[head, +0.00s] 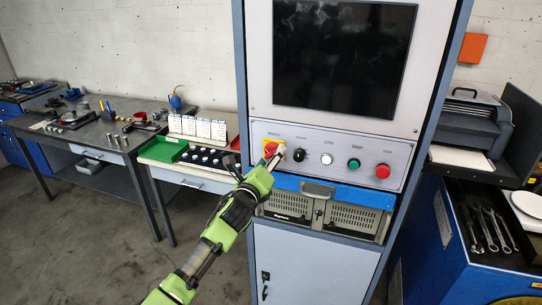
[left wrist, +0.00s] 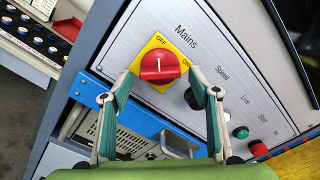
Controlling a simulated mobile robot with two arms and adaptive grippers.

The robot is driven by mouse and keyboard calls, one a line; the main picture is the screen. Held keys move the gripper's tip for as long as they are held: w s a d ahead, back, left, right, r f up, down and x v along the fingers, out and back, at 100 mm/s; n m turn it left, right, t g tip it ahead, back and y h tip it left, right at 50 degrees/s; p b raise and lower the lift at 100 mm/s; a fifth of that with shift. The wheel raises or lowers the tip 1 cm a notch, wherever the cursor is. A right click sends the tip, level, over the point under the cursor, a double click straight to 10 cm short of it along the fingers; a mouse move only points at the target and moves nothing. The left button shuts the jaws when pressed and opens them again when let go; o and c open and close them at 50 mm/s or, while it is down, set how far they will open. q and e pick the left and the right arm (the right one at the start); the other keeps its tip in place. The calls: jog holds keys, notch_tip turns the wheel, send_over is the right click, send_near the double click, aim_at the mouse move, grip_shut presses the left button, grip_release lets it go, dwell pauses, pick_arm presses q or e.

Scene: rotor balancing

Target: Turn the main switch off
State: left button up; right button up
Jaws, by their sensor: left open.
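The main switch (head: 271,149) is a red knob on a yellow plate at the left end of the cabinet's control panel. In the left wrist view the switch (left wrist: 160,67) sits under the word Mains, with OFF and ON on its plate. The white mark on the knob appears in line with OFF. My left gripper (head: 268,164) is at the switch, its fingers open. In the left wrist view the open fingers of the left gripper (left wrist: 159,75) stand either side of the knob with gaps; I cannot tell their depth. My right gripper is not in view.
Right of the switch are a black knob (head: 299,155), a white button (head: 327,159), a green button (head: 354,163) and a red button (head: 383,171). A blue ledge with a drawer handle (head: 318,188) lies below. Workbenches (head: 95,140) stand to the left.

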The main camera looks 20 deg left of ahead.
pick_arm(q)
jog(key=shift+w, duration=0.4)
jog(key=c, duration=1)
jog(key=shift+c, duration=0.7)
